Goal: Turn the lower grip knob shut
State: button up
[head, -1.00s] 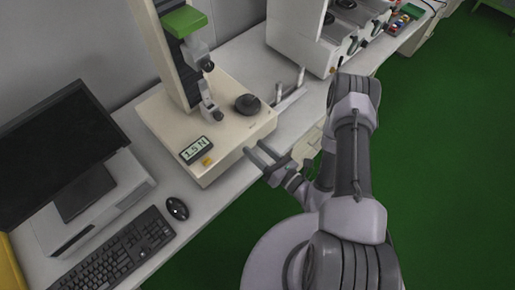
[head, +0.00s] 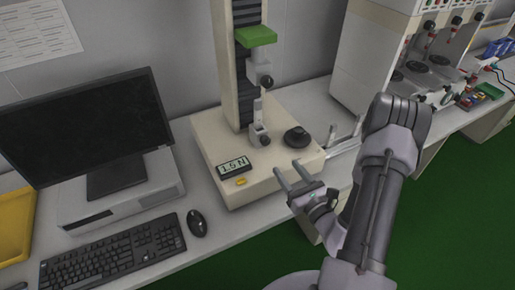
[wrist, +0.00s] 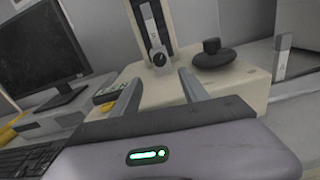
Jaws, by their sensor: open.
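The beige testing machine (head: 215,160) stands on the bench with a dark column. Its grey lower grip (head: 257,128) rises from the base, with a small dark lower grip knob (head: 264,141) on its front. In the wrist view the knob (wrist: 159,58) sits ahead, between the lines of my fingers. The upper grip knob (head: 266,81) is above it, under the green block. My gripper (head: 287,168) is open and empty near the base's front edge, apart from the lower knob. It also shows in the wrist view (wrist: 159,77). Whether the jaws are closed is too small to tell.
A black round knob (head: 297,137) stands on the base, right of the lower grip. A small display (head: 233,166) with a yellow button is at the front left. A monitor (head: 90,120), keyboard (head: 115,252) and mouse (head: 197,223) lie left. Grey uprights (head: 331,133) stand right.

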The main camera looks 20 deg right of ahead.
aim_at(267, 142)
jog(key=w, duration=1.3)
jog(key=shift+a, duration=0.25)
